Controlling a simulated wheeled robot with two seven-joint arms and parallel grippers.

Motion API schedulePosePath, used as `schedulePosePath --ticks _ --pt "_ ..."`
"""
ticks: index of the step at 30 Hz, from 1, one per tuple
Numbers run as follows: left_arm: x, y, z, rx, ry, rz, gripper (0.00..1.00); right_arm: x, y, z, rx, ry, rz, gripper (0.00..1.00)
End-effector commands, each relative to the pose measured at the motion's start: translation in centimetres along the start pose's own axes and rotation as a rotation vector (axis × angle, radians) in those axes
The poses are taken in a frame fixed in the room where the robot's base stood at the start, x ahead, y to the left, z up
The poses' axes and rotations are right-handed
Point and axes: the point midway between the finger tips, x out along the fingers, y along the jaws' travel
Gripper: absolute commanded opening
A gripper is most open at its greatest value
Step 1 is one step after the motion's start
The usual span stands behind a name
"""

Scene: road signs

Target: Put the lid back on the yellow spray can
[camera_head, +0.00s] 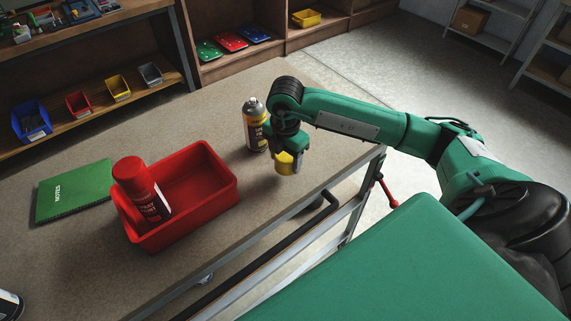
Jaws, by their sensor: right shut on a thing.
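The yellow spray can (252,128) stands upright on the workbench, its metal top bare, with a yellow and black body. My right gripper (287,155) is shut on the yellow lid (286,164) and holds it in front of the can, to its right in the picture. The lid is apart from the can's top and appears lower than it. The arm's wrist is close to the can's right side; I cannot tell whether they touch. My left gripper is not in view.
A red bin (215,201) on the workbench (85,255) holds a tilted red spray can (138,190). A green notebook (72,192) lies at the left. Part of another can (10,305) shows at the lower left. Shelves with small bins line the back.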

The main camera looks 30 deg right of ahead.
Motion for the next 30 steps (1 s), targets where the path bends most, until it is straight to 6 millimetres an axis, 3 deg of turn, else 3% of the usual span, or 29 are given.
schedulePosePath --ticks 6,13,21,30 --pt "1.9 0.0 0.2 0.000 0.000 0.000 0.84 -6.2 0.2 0.1 -0.001 -0.003 0.010 0.37" --pt "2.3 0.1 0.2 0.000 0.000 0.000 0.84 -12.6 0.1 0.1 -0.001 -0.004 0.005 0.37" --pt "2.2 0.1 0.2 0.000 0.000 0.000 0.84 -15.8 0.1 0.1 0.000 -0.002 0.002 0.37" --pt "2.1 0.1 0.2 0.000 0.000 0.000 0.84 -17.1 0.1 0.0 0.000 -0.001 0.000 0.37"
